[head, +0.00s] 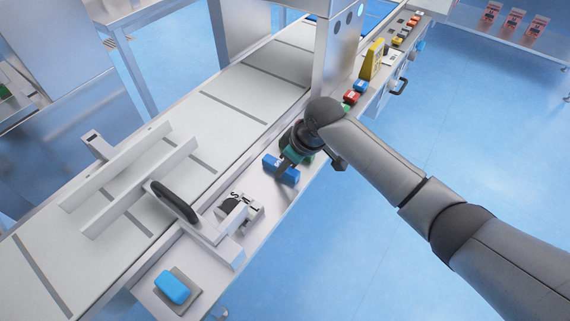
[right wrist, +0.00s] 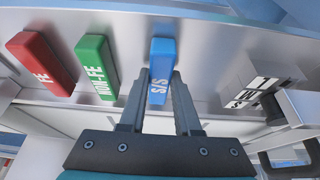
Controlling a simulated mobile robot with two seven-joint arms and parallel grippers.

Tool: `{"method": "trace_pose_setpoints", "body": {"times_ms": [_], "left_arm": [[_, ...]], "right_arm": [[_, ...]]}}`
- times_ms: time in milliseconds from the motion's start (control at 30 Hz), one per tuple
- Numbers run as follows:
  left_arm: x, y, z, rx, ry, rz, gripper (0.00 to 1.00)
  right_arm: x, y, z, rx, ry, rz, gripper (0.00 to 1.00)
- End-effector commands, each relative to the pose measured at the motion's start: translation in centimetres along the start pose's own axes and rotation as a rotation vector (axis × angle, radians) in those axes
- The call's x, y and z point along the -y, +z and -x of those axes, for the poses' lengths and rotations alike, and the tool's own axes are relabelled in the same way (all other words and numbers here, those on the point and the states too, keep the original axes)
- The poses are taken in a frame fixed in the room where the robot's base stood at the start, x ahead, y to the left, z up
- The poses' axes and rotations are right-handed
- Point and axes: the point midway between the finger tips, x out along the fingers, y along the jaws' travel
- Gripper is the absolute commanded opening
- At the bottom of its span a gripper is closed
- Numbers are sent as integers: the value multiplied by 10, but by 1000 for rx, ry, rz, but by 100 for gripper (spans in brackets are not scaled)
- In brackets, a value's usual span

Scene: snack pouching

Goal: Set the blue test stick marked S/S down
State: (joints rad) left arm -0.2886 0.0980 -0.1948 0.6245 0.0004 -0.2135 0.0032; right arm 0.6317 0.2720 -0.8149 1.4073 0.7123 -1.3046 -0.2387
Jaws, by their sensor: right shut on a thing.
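The blue test stick marked S/S (right wrist: 162,62) is between the fingertips of my right gripper (right wrist: 161,88), which is shut on it. In the head view the blue stick (head: 281,170) is at the steel side ledge, with my right gripper (head: 289,160) over it. I cannot tell whether its underside touches the ledge. The green stick marked NON-FE (right wrist: 96,66) and the red stick marked FE (right wrist: 42,62) stand to its left in the right wrist view, apart from it. My left gripper is not in view.
A small block with lettered tiles (right wrist: 262,90) is to the right in the right wrist view. In the head view a black handle (head: 174,201) and a light-blue block (head: 172,287) are nearer. Small coloured items and a yellow sign (head: 373,60) are farther along the ledge. The conveyor (head: 235,115) runs alongside.

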Motion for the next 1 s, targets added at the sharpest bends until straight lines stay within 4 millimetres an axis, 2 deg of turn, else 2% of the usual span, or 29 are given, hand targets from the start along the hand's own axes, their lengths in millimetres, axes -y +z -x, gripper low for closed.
{"method": "trace_pose_setpoints", "body": {"times_ms": [33, 67, 300, 567, 667, 767, 1000], "left_arm": [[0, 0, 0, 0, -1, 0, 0], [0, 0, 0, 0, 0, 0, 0], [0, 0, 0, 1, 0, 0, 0], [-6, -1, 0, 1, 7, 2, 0], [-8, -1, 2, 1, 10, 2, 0], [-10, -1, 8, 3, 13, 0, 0], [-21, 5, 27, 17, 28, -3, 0]], "right_arm": [[0, 1, -2, 0, -1, 0, 0], [0, 1, -2, 1, -1, 0, 34], [0, 1, -2, 1, -1, 0, 61], [0, 0, -1, 1, 0, 0, 61], [0, 0, 5, 1, 1, 0, 61], [-1, -1, 19, 1, 1, 0, 61], [0, -1, 68, 0, 2, 1, 61]]}}
